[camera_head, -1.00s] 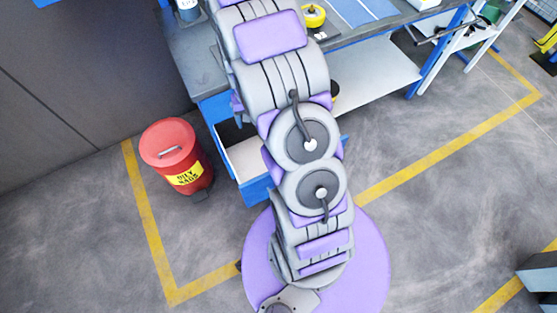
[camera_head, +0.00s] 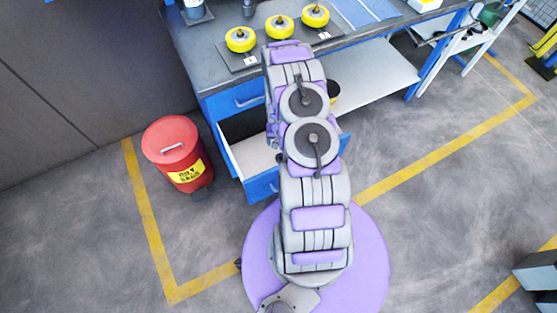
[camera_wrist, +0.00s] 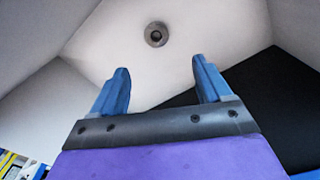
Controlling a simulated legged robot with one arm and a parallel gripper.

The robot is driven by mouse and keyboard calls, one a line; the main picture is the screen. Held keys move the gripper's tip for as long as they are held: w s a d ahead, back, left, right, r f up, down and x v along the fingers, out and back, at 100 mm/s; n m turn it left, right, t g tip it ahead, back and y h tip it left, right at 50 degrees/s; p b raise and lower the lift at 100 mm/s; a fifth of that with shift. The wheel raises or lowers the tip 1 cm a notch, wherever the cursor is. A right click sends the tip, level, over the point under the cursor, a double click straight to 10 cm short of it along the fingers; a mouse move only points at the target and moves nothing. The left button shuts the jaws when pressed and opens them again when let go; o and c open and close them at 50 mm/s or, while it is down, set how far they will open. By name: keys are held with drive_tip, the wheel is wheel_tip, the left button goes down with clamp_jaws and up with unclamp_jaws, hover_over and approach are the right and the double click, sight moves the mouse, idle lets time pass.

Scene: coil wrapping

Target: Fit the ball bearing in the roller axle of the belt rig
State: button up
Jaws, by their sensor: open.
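The ball bearing, a small dark grey ring (camera_wrist: 156,35), lies on the white floor of the open drawer in the wrist view. My gripper (camera_wrist: 160,72) is open and empty, its two blue fingers pointing towards the bearing. The bearing is ahead of the fingertips and apart from them, nearly centred between them. In the head view the open drawer (camera_head: 262,188) sticks out of the blue bench, and my arm hides part of it. My gripper and the bearing do not show there. I cannot make out the belt rig or its roller axle.
Several yellow-rimmed wheels, one being this wheel (camera_head: 240,39), stand on the grey bench top (camera_head: 190,62). A red oily-rags bin (camera_head: 178,152) stands on the floor left of the drawer. White drawer walls (camera_wrist: 42,105) rise close around my gripper.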

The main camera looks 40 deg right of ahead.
drive_tip(key=f+b, duration=0.1)
drive_tip(key=f, duration=0.2)
drive_tip(key=d+f+b, duration=0.1)
drive_tip(key=f, duration=0.2)
drive_tip(key=f+b, duration=0.1)
drive_tip(key=f, duration=0.3)
drive_tip(key=shift+d, duration=0.4)
drive_tip(key=shift+a+f, duration=0.15)
drive_tip(key=shift+a, duration=0.45)
drive_tip(key=shift+f, duration=0.25)
drive_tip(key=f+b, duration=0.1)
drive_tip(key=d+f, duration=0.1)
drive_tip(key=f, duration=0.1)
drive_tip(key=f+b, duration=0.1)
drive_tip(key=f, duration=0.1)
drive_tip(key=shift+d+f+b, duration=0.1)
drive_tip(key=shift+d+b, duration=0.15)
drive_tip(key=shift+b, duration=0.1)
drive_tip(key=shift+a+r, duration=0.2)
drive_tip(key=shift+a, duration=0.5)
drive_tip(key=shift+c, duration=0.5)
drive_tip(key=c, duration=0.3)
drive_tip(key=shift+d+f, duration=0.1)
drive_tip(key=shift+d, duration=0.5)
drive_tip(key=c, duration=0.5)
drive_tip(key=shift+s+a, duration=0.1)
drive_tip(key=shift+a, duration=0.1)
drive_tip(key=shift+c, duration=1.4)
drive_tip(key=shift+a+r, duration=0.2)
drive_tip(key=shift+a, duration=0.05)
